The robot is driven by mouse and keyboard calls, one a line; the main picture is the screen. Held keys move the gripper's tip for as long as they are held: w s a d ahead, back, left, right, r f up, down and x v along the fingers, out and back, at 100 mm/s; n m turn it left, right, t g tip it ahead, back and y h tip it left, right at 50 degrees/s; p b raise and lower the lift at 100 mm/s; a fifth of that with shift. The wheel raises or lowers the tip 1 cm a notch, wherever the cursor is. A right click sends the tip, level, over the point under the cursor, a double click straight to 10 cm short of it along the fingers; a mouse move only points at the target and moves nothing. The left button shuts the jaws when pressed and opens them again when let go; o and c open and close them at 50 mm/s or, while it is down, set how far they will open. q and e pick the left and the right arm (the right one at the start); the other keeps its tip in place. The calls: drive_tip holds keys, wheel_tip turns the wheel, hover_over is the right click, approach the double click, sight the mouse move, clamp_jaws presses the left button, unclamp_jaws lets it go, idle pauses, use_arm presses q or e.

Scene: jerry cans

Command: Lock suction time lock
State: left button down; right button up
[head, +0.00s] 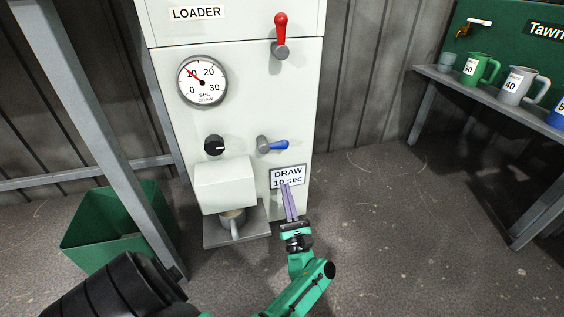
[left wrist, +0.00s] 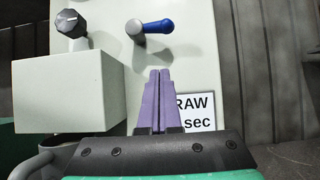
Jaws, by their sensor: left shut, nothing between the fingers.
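The pale loader machine (head: 240,70) stands in front of me. Its dial gauge (head: 202,81) has a needle pointing close to 10. Below it is a black knob (head: 214,145) with a white mark, also in the left wrist view (left wrist: 70,23). To its right a blue-handled lever (head: 273,145) points right; it also shows in the left wrist view (left wrist: 150,27). A red lever (head: 281,35) stands upright higher up. My left gripper (head: 287,185) is shut and empty, in front of the "DRAW 10 sec" sign (head: 288,173) and below the blue lever. My right gripper is out of view.
A boxy spout cover (head: 225,184) juts out below the knob, with a mug (head: 232,217) under it on a tray (head: 211,241). A green bin (head: 88,229) and a grey post stand left. A shelf (head: 430,72) with several mugs is at right. The floor between is clear.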

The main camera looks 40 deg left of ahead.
sight(273, 143)
use_arm(q)
drive_tip(key=w+a+r, duration=0.3)
drive_tip(key=a+r, duration=0.2)
drive_tip(key=r, duration=0.2)
drive_tip(key=shift+w+r, duration=0.15)
drive_tip(key=shift+w, duration=0.05)
